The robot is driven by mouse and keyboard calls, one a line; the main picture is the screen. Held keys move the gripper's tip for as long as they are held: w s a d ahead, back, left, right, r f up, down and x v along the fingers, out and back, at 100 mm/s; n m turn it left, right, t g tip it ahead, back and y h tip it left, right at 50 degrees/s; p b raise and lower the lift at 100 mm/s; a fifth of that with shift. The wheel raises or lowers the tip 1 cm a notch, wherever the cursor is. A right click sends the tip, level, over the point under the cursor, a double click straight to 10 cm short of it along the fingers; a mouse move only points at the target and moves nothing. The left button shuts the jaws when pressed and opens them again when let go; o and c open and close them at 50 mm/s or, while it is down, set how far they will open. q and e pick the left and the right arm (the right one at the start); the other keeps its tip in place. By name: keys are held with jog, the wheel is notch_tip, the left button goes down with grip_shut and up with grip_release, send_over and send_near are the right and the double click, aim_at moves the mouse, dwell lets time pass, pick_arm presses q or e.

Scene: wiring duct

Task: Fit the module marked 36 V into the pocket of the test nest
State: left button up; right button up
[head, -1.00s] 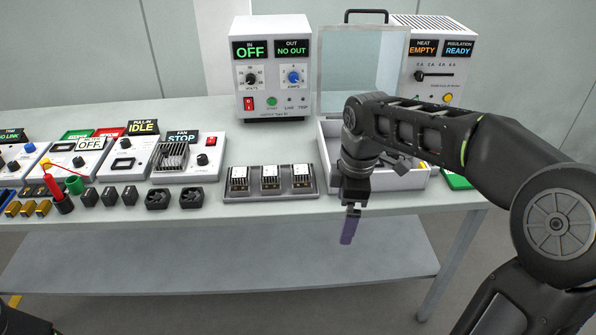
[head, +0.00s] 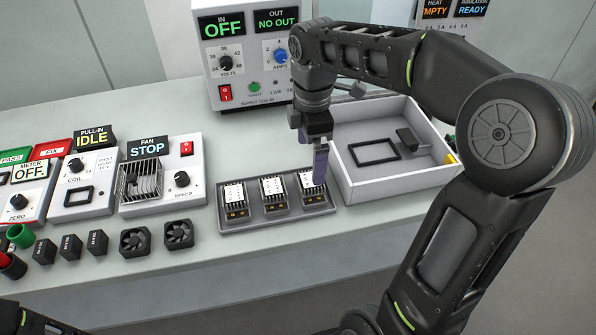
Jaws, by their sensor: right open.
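Three white-topped modules stand in a row in a grey tray (head: 255,228): the left one (head: 235,199), the middle one (head: 272,191) and the right one (head: 306,197). Their markings are too small to read, so I cannot tell which is 36 V. My right gripper (head: 319,178) points down at the right module and partly hides it; it is open, and I cannot tell if its purple fingers straddle the module. A white open box (head: 400,188), seemingly the test nest, stands just right, with a black rectangular frame (head: 374,152) like a pocket inside. My left gripper is out of view.
A dark block (head: 410,139) sits in the white box beside the frame. The supply (head: 250,55) stands behind the tray. The fan panel (head: 161,173) and two small fans (head: 179,235) are to the left. The table front is clear below the tray.

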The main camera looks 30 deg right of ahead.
aim_at(310, 180)
jog(key=shift+s, duration=0.2)
jog(key=shift+f, duration=1.25)
jog(key=shift+a+f+p, duration=0.1)
jog(key=shift+f+p, duration=0.2)
jog(key=shift+f, duration=2.35)
jog(key=c, duration=1.6)
